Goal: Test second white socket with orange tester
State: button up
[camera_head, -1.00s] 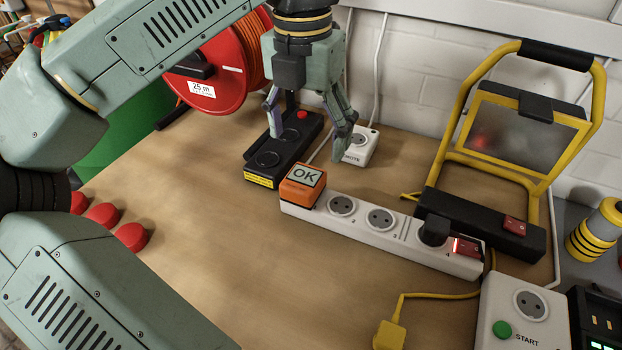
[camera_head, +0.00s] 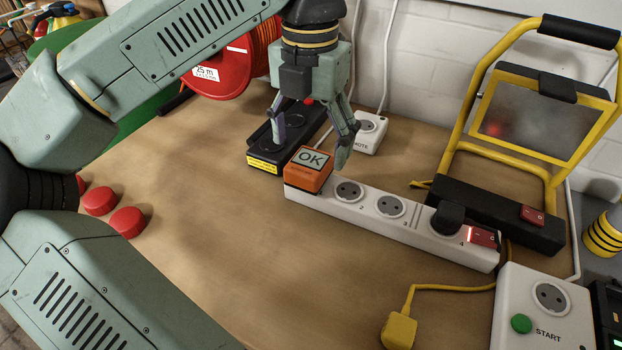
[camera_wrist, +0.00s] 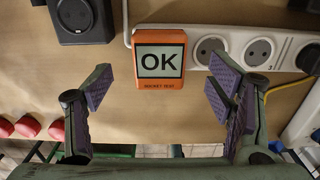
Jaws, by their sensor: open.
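The orange tester (camera_head: 309,170) sits on the left end of the white power strip (camera_head: 425,236), covering its first socket; its screen reads "OK". It also shows in the wrist view (camera_wrist: 160,88). To its right are the open second white socket (camera_head: 348,191) and a third one (camera_head: 391,206). A black plug (camera_head: 446,219) fills the socket near the lit red switch. My gripper (camera_head: 310,142) is open and empty, above and just behind the tester. In the wrist view its two fingers (camera_wrist: 160,88) stand apart on either side of the tester, not touching it.
A black socket block (camera_head: 262,158) lies behind left. A white remote socket (camera_head: 370,135) stands behind the strip. A yellow work light (camera_head: 530,120) stands at the right, with a yellow plug (camera_head: 398,330) and a white START box (camera_head: 545,310) in front. The front middle of the table is clear.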

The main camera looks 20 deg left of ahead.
aim_at(310, 159)
notch_tip(310, 159, down, 4)
jog(key=b, duration=0.2)
jog(key=shift+f+b, duration=0.2)
jog(key=shift+b, duration=0.1)
dwell(1.0)
jog(key=shift+r, duration=0.1)
grip_shut()
jog(key=shift+r+p, duration=2.2)
jog(key=shift+r, duration=0.8)
